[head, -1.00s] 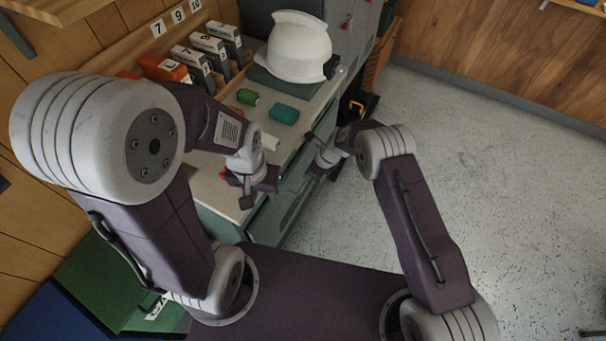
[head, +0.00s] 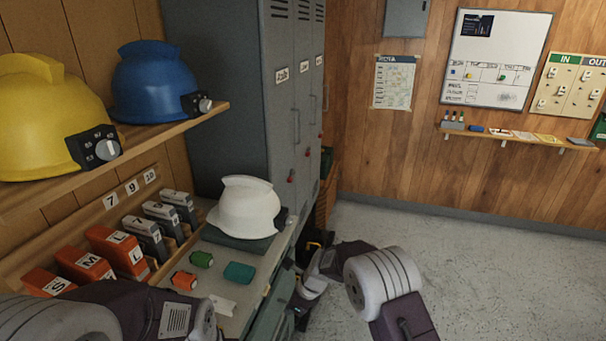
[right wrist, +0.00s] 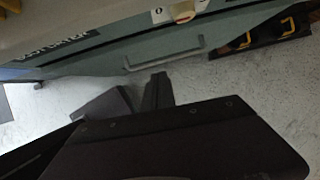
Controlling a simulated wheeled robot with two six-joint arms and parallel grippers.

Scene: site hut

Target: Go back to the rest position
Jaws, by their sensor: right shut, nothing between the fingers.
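My right gripper (head: 300,312) shows small and dark at the lower middle of the head view, beside the front of the bench. It is shut with nothing in it. In the right wrist view its dark fingers (right wrist: 150,95) are over the pale floor, below the bench's grey-green front. My left arm enters at the lower left of the head view, in front of the bench. My left gripper is out of the frame.
The bench top (head: 222,289) holds a white helmet (head: 247,208), a green item (head: 201,259), an orange item (head: 184,281) and a teal item (head: 239,272). Yellow (head: 45,120) and blue (head: 150,85) helmets sit on a shelf. Grey lockers (head: 225,100) stand behind. Floor at right (head: 480,270) is clear.

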